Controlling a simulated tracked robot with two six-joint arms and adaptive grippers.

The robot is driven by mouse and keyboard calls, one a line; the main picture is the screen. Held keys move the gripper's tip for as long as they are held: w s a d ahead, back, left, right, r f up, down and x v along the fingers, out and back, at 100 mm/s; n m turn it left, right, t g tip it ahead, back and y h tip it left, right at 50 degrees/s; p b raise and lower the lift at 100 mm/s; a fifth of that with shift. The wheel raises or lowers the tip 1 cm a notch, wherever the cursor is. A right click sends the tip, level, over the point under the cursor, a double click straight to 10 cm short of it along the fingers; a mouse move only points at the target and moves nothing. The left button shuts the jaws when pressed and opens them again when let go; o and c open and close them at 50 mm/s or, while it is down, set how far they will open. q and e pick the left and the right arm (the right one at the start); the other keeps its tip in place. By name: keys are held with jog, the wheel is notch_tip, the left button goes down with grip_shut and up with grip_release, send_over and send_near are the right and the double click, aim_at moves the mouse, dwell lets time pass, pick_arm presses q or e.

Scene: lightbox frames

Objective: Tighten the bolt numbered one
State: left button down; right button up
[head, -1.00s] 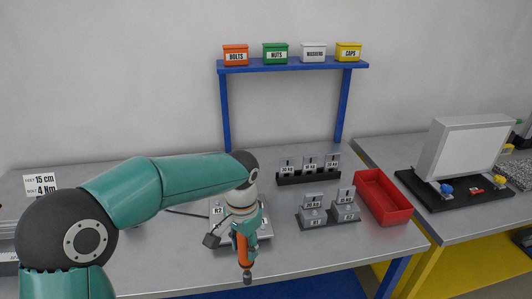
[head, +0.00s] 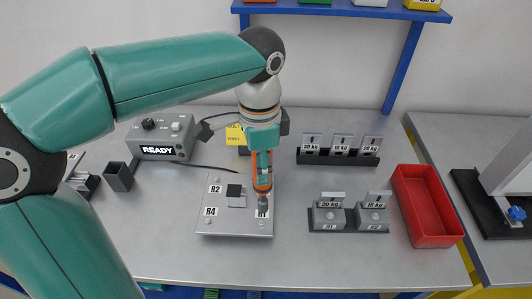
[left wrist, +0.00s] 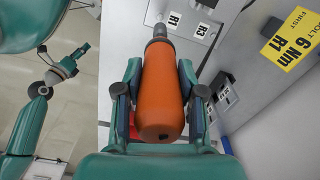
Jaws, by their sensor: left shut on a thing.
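The grey plate (head: 222,228) lies on the bench with labels R2, R4 and R1 and small bolt heads. The R1 label (head: 262,214) is at its front right corner and also shows in the left wrist view (left wrist: 173,22). My left gripper (head: 262,153) is shut on an upright orange power driver (head: 262,172), seen large in the left wrist view (left wrist: 163,90). Its dark tip is at the R1 corner and hides the bolt there. I cannot tell if they touch. My right gripper (left wrist: 77,55) seems to hang at the left of the wrist view, too small to read.
A yellow card (left wrist: 290,38) reads 6 Nm, first, R1. A grey box (head: 163,138) reading READY stands back left, beside a dark cup (head: 119,176). Weights on stands (head: 328,215) and a red bin (head: 433,238) are at the right. The front bench strip is clear.

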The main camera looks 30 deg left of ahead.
aim_at(259, 190)
pick_arm(q)
jog(key=shift+s+a+r, duration=0.1)
jog(key=shift+s, duration=0.05)
jog(key=shift+f+b, duration=0.35)
jog(key=shift+f, duration=0.2)
jog(key=shift+f+b, duration=1.8)
jog(key=shift+f, duration=0.7)
jog(key=shift+f, duration=0.55)
jog(key=shift+s+f, duration=0.1)
jog(key=shift+s, duration=0.1)
dwell(2.3)
